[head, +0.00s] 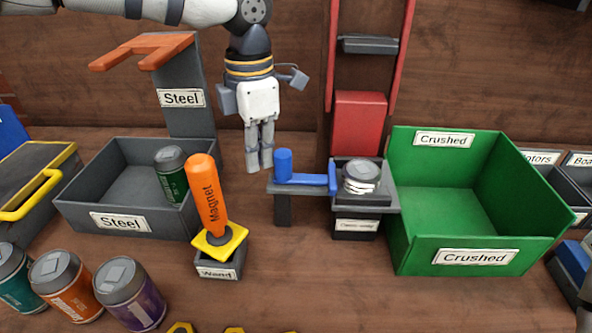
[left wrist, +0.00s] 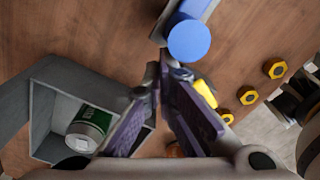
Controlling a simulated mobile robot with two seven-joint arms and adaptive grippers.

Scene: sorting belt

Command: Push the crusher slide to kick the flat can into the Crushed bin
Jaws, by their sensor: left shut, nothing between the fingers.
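The crusher slide (head: 305,181) is a blue bar with an upright round knob (head: 283,166) at its left end. The knob's round top also shows in the left wrist view (left wrist: 189,40), just beyond my fingertips. The flat can (head: 361,177) lies on the grey crusher bed, at the right end of the slide. The green Crushed bin (head: 475,235) stands right of the crusher and looks empty. My left gripper (head: 259,165) points down, shut and empty, a little left of the knob and apart from it in the head view. My right gripper is not seen.
An orange magnet wand (head: 207,195) stands upright in its holder in front of my left gripper. A grey Steel bin (head: 100,205) holds a green can (head: 171,172). Several cans stand at the front left. The crusher's red block (head: 359,122) is raised behind the flat can.

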